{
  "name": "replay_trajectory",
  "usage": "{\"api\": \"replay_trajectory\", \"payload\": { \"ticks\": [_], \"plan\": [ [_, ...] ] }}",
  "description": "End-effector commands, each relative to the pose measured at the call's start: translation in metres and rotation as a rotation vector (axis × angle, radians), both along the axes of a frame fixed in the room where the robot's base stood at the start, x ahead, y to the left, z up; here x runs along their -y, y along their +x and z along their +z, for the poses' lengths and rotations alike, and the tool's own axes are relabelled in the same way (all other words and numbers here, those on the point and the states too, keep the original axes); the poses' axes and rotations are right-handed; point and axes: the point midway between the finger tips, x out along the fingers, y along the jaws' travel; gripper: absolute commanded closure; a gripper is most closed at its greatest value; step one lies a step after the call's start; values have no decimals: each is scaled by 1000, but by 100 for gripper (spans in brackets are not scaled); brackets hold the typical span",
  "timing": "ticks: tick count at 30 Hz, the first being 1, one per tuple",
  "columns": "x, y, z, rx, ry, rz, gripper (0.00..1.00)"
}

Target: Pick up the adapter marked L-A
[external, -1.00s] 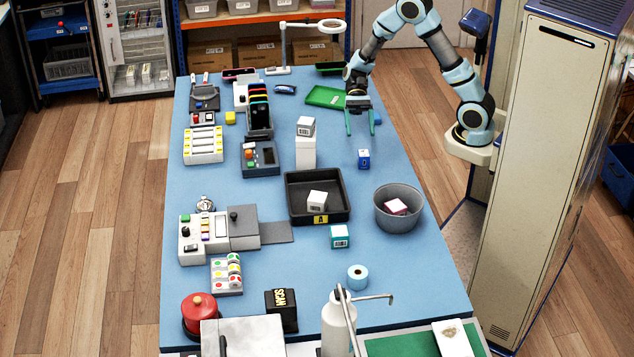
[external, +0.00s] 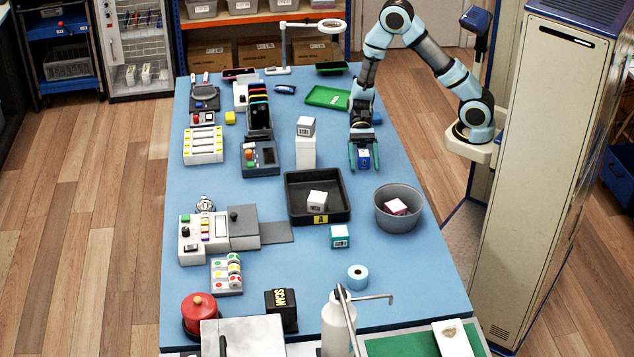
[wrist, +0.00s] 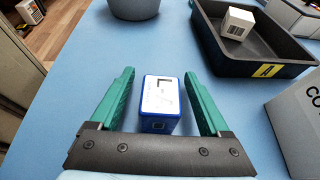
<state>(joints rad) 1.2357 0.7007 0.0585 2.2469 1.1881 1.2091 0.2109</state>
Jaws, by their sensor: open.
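The blue adapter (external: 364,161) stands on the blue table at the right, under my arm. My gripper (external: 364,168) is open and low over the table. In the wrist view my gripper (wrist: 163,80) has its two green fingers on either side of the adapter, with gaps showing on both sides. The fingers do not appear to touch it.
A black tray (external: 340,213) marked A holds a white cube (external: 317,201). A grey bin (external: 404,219) holds a pink-and-white cube (external: 396,207). A teal cube (external: 340,236) stands on open table.

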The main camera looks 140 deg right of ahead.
Motion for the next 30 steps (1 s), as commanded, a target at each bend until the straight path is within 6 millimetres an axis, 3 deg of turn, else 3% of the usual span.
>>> {"api": "replay_trajectory", "payload": {
  "ticks": [11, 30],
  "plan": [
    [-7, 9, -5, -1, -1, -1, 20],
    [-7, 8, -5, -1, -1, -1, 92]
  ]
}}
